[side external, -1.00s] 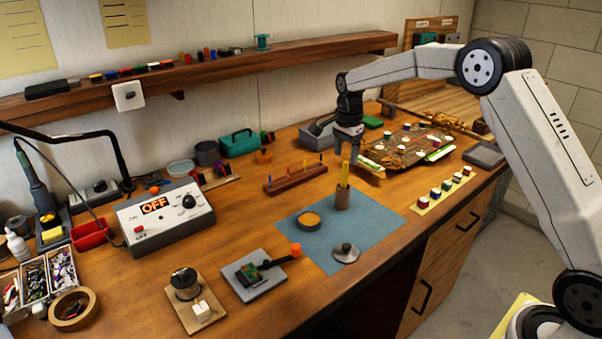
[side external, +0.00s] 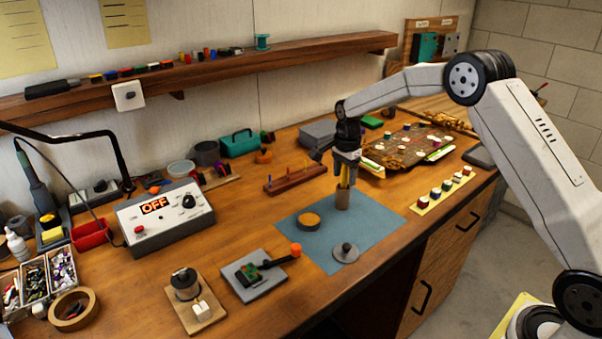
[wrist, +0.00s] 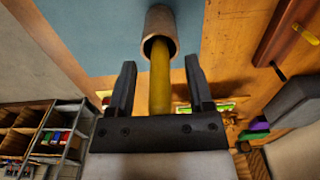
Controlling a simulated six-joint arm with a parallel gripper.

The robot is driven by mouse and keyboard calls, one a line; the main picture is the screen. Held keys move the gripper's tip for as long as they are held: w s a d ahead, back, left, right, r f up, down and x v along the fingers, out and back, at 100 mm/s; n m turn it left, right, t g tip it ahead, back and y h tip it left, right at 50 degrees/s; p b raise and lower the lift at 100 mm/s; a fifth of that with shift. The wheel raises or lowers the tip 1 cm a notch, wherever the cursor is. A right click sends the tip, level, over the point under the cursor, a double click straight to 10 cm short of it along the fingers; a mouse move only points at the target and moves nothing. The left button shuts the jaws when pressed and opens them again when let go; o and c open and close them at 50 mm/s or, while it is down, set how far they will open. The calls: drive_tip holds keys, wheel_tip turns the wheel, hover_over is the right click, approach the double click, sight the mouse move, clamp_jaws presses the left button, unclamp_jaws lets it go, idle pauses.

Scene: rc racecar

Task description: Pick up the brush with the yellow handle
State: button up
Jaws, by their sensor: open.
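The brush's yellow handle (wrist: 159,80) stands up out of a tan cylindrical holder (side external: 342,199) on the blue mat (side external: 375,216). In the side view the handle (side external: 345,173) shows only in part below my gripper (side external: 346,180). In the wrist view my gripper (wrist: 157,80) is open, with one finger on each side of the handle and a gap visible on both sides. The fingertips are near the rim of the holder (wrist: 160,28). The brush end is hidden inside the holder.
The right part of the mat is clear.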

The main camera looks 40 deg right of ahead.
idle(0.4)
clamp_jaws()
drive_tip(key=shift+r, duration=0.1)
drive_tip(key=shift+r, duration=4.95)
